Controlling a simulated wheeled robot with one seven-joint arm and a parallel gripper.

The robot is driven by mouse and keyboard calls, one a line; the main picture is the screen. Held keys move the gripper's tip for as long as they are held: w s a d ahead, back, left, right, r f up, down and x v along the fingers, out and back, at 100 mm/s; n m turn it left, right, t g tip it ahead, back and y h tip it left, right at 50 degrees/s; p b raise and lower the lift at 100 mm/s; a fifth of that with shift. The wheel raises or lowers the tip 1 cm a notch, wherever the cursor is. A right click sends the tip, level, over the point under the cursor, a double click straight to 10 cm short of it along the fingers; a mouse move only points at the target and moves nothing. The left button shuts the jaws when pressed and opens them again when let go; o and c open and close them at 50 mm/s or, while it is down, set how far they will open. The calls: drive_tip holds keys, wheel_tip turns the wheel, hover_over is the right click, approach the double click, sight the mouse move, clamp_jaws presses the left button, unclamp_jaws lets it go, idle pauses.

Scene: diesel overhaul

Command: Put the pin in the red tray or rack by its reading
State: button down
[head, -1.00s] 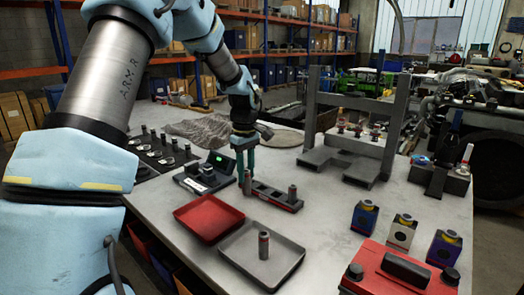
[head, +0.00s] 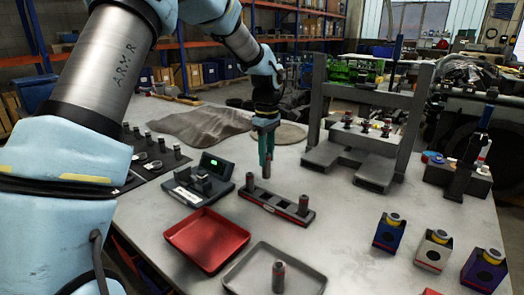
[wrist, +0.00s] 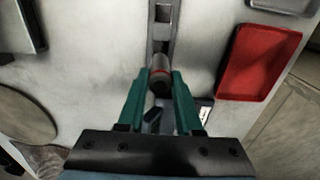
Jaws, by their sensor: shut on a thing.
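My gripper (head: 266,152) is shut on a grey metal pin (head: 266,169), held upright above or just behind the left part of the dark rack. The wrist view shows the pin (wrist: 159,80) between the green fingers, with a red band on it. The empty red tray (head: 207,240) lies in front and to the left. A gauge (head: 198,183) with a lit green display stands left of the rack; its reading is too small to read.
A grey tray (head: 247,284) with one upright pin (head: 279,275) lies at the front. A grey press frame (head: 375,165) stands behind and right of the rack. Blue and white blocks (head: 432,250) stand at the right. A dark board (head: 150,168) with several parts is at the left.

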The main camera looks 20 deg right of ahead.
sight(266, 178)
drive_tip(key=shift+f+b, duration=1)
drive_tip(key=shift+f, duration=0.5)
drive_tip(key=shift+f+b, duration=0.5)
drive_tip(key=shift+f, duration=0.4)
idle(0.5)
drive_tip(key=shift+f, duration=0.3)
drive_tip(key=shift+f, duration=0.1)
idle(0.4)
drive_tip(key=shift+f+b, duration=0.4)
drive_tip(key=shift+b, duration=0.05)
drive_tip(key=shift+s+f, duration=0.1)
drive_tip(key=shift+f, duration=0.3)
drive_tip(key=shift+f+b, duration=0.3)
drive_tip(key=shift+b, duration=0.1)
drive_tip(key=shift+f, duration=0.15)
idle(0.3)
drive_tip(key=shift+f, duration=0.3)
